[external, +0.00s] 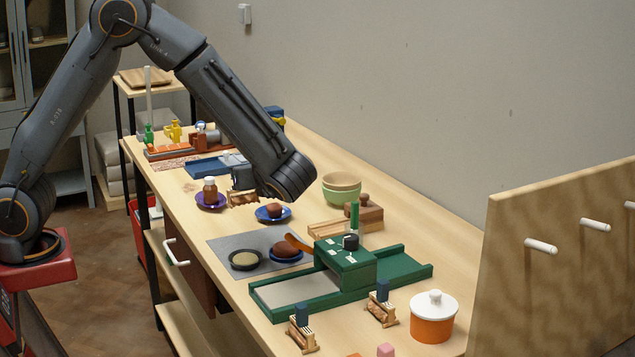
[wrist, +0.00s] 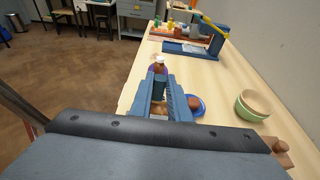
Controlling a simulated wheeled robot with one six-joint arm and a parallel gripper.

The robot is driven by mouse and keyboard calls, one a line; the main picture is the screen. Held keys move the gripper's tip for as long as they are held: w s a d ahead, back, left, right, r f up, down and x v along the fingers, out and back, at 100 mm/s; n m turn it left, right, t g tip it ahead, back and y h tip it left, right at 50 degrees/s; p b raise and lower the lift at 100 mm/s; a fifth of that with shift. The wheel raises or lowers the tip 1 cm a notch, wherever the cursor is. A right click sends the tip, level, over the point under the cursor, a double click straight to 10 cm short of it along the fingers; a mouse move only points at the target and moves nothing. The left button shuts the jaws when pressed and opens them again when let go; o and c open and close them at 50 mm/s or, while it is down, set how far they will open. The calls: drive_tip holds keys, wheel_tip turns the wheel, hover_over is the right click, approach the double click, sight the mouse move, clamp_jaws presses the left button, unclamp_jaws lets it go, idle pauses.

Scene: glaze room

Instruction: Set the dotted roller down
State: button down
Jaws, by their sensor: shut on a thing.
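My gripper (wrist: 160,90) is shut on a small roller, seen as a pale brown piece (wrist: 159,109) between the blue-grey fingers in the wrist view. In the external view the roller (external: 243,199) shows as a light wooden-brown piece under the end of my arm. It is between the brown bottle on the purple saucer and the blue plate. Its dots are too small to make out, and I cannot tell whether it touches the table. Two similar rollers with blue handles stand on wooden cradles at the front, one at left (external: 302,336) and one at right (external: 381,306).
The brown bottle (external: 210,187) stands close left of the roller. A blue plate (external: 273,215) with a brown lump is close right. Green bowls (external: 341,188), a green slab press (external: 345,265) and an orange pot (external: 433,318) stand farther right. A grey mat (external: 222,243) lies in front.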

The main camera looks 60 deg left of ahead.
wheel_tip(320, 180, up, 4)
drive_tip(key=r, duration=0.1)
drive_tip(key=w+d+m+t+h+b, duration=0.1)
drive_tip(key=w+d+m+t+b, duration=0.4)
drive_tip(key=w, duration=0.7)
drive_tip(key=w+d+m+t+h+b, duration=0.1)
drive_tip(key=w+d+t, duration=0.1)
drive_tip(key=w+d, duration=0.8)
drive_tip(key=w+d+m+t+h+b, duration=0.1)
drive_tip(key=w+d+m+t+b, duration=0.2)
drive_tip(key=w, duration=1.2)
drive_tip(key=shift+t, duration=0.6)
drive_tip(key=shift+s+d+f+p, duration=0.15)
drive_tip(key=shift+f+p, duration=0.3)
drive_tip(key=shift+f, duration=2.2)
drive_tip(key=shift+d+f+p, duration=0.1)
drive_tip(key=shift+f+p, duration=0.3)
drive_tip(key=shift+f, duration=2.3)
drive_tip(key=shift+s+d+f+p, duration=0.15)
drive_tip(key=shift+f+p, duration=0.3)
drive_tip(key=shift+f, duration=2.2)
drive_tip(key=shift+f, duration=0.1)
